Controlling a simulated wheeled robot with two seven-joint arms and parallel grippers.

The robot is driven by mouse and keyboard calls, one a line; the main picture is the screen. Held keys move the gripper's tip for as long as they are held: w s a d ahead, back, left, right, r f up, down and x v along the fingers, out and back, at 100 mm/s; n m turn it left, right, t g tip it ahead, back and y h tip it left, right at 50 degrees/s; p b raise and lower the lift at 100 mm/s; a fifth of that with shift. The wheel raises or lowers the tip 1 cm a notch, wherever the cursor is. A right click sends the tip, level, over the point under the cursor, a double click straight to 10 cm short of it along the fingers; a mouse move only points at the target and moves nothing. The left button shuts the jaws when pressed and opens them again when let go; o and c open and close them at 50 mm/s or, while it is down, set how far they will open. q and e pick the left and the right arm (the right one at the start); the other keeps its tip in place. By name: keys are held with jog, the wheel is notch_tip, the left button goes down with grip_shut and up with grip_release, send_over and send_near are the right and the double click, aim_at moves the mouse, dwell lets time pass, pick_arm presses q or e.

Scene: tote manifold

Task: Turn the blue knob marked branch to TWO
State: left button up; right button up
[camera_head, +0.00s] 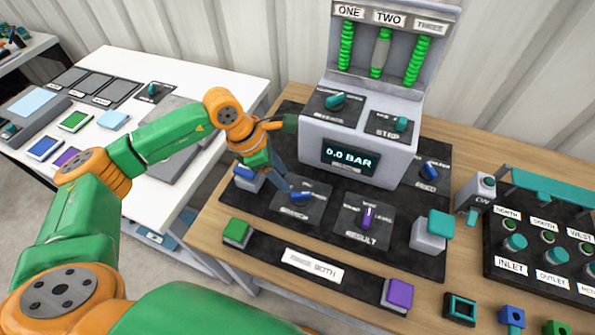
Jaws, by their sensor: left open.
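The blue branch knob (301,196) sits on a dark plate at the front of the black panel, below the grey console. Its label is partly legible, and I cannot read its position marks or tell which one it points at. My left gripper (282,184) is open and reaches down just to the left of and behind this knob. I cannot tell if its fingers touch the knob. My orange wrist covers part of the panel behind it. My right gripper is not in view.
The grey console (318,136) shows 0.0 BAR, with green columns marked ONE, TWO and THREE above. A purple result knob (367,215) stands right of the branch knob. A blue-topped block (246,173) is close left of my gripper. A green button (238,231) is in front.

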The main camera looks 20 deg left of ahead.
aim_at(292, 194)
pick_arm(q)
jog(key=shift+s+d+f+p, duration=0.2)
jog(key=shift+s+d+f, duration=0.25)
jog(key=shift+f, duration=0.15)
jog(key=shift+s+d+f+p, duration=0.2)
jog(key=shift+s+d+f, duration=0.1)
jog(key=shift+s+f, duration=0.2)
jog(key=shift+x, duration=1.1)
jog(key=shift+w+f, duration=0.4)
jog(key=shift+w, duration=0.1)
jog(key=shift+s+r, duration=0.1)
jog(key=shift+s, duration=0.1)
grip_shut()
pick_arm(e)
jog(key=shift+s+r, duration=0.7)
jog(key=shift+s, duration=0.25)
